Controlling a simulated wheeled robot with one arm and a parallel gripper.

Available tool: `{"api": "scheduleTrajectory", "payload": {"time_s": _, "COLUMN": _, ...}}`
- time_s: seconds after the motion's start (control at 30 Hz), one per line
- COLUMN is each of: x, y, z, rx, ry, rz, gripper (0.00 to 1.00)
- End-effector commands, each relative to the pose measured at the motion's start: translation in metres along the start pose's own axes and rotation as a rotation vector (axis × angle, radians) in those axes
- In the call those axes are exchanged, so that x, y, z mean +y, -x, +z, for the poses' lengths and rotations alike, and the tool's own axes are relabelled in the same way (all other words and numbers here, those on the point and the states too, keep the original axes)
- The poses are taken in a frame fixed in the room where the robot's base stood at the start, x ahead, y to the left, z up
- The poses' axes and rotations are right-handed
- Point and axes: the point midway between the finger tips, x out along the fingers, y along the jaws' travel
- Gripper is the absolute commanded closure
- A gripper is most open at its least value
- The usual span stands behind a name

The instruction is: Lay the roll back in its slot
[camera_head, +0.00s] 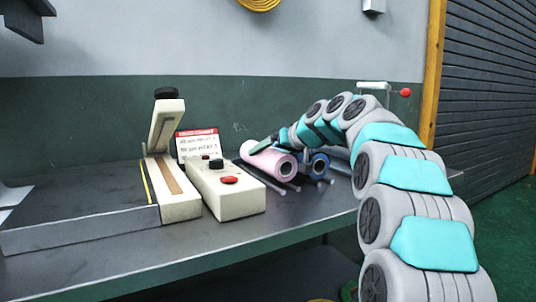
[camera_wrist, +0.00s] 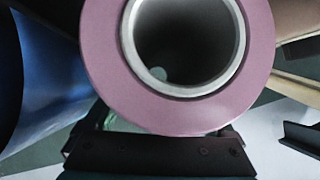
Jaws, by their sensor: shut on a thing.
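A pink roll (camera_head: 262,160) lies near the middle of the bench in the head view, its hollow end facing the camera. My gripper (camera_head: 263,144) reaches it from the upper right and is shut on it. In the wrist view the pink roll (camera_wrist: 262,50) fills the upper middle, its open core showing, with the dark body of my gripper (camera_wrist: 160,140) just below. Dark rods (camera_head: 268,181) lie beneath and beside the roll; I cannot tell which gap is its slot, nor whether the roll touches them.
A blue roll (camera_head: 320,165) lies right beside the pink one and shows at left in the wrist view (camera_wrist: 48,85). A cream box with red and black buttons (camera_head: 230,195) stands close on the left, with a cream upright device (camera_head: 175,195) beyond. The front bench (camera_head: 255,240) is clear.

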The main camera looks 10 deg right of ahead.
Motion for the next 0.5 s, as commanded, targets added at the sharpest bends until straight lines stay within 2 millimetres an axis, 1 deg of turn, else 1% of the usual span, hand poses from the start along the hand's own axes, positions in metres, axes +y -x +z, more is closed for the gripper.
{"api": "scheduleTrajectory", "payload": {"time_s": 0.5, "x": 0.0019, "y": -0.0028, "z": 0.0051, "rx": 0.003, "ry": 0.001, "rz": 0.000, "gripper": 1.00}}
